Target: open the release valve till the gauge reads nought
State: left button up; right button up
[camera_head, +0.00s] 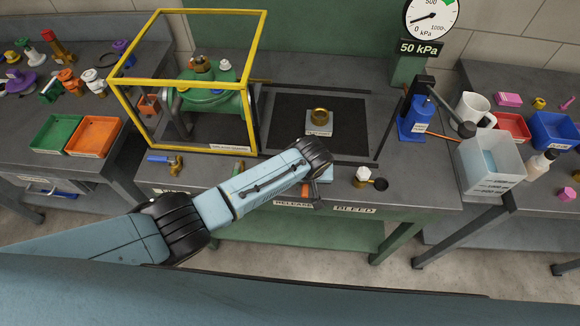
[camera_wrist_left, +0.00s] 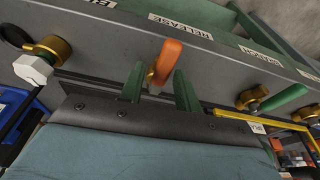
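The orange lever (camera_wrist_left: 166,62) of the release valve stands out from the bench front, by the RELEASE label (camera_wrist_left: 187,26) in the left wrist view. My left gripper (camera_wrist_left: 157,74) is open, with its two dark green fingers on either side of the lever's lower part. I cannot tell whether a finger touches it. In the head view my left arm hides most of the valve, above the RELEASE label (camera_head: 293,203). The round gauge (camera_head: 432,17) stands at the top right. Its needle points lower left, a little above the 0 mark. A sign (camera_head: 420,48) below reads 50 kPa. My right gripper is out of view.
A white knob valve (camera_wrist_left: 34,69) sits by the BLEED label (camera_head: 353,209). A green-handled valve (camera_wrist_left: 283,100) is on the other side. A yellow frame (camera_head: 183,81) surrounds green equipment.

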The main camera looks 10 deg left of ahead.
pick_arm(q)
jog(key=p+v, duration=0.2)
jog(key=shift+w+r, duration=0.3)
jog(key=shift+r, duration=0.15)
jog(key=shift+w+v, duration=0.2)
jog(key=shift+v, duration=0.55)
jog(key=shift+w+v, duration=0.15)
jog(key=shift+v, duration=0.6)
jog(key=shift+a, duration=0.1)
jog(key=shift+r, duration=0.2)
jog(key=v, duration=1.3)
jog(key=shift+s, duration=0.1)
